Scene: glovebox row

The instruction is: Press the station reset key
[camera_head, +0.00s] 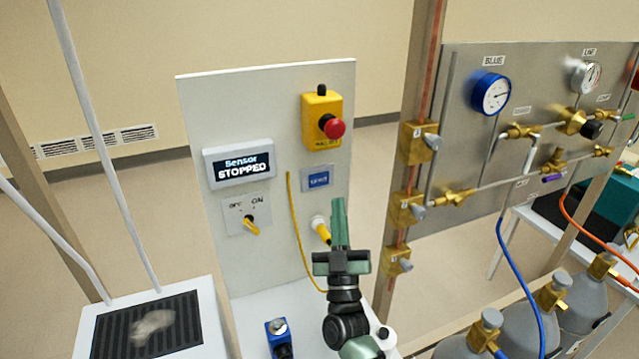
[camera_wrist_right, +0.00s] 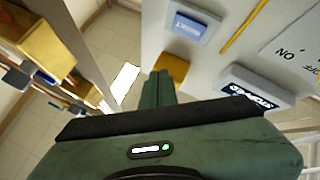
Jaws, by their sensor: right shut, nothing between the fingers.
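The upright white panel (camera_head: 265,100) carries a small blue rectangular key or plate (camera_head: 318,179) in a pale frame, with white lettering too small to read surely. It also shows upside down in the right wrist view (camera_wrist_right: 188,27). My right gripper (camera_head: 339,205) is shut and empty, its green fingers pointing up, below and slightly right of the blue key in the head view. In the wrist view its fingers (camera_wrist_right: 158,88) show apart from the blue key. The sensor display (camera_head: 240,166) reads STOPPED. My left gripper is out of view.
A red mushroom button on a yellow box (camera_head: 310,120) is above the blue key. An OFF/ON selector (camera_head: 250,225), a yellow cable (camera_head: 293,220) and a yellow plug (camera_head: 321,229) are nearby. Brass valves (camera_head: 405,210) and a gauge panel (camera_head: 470,90) stand to the right.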

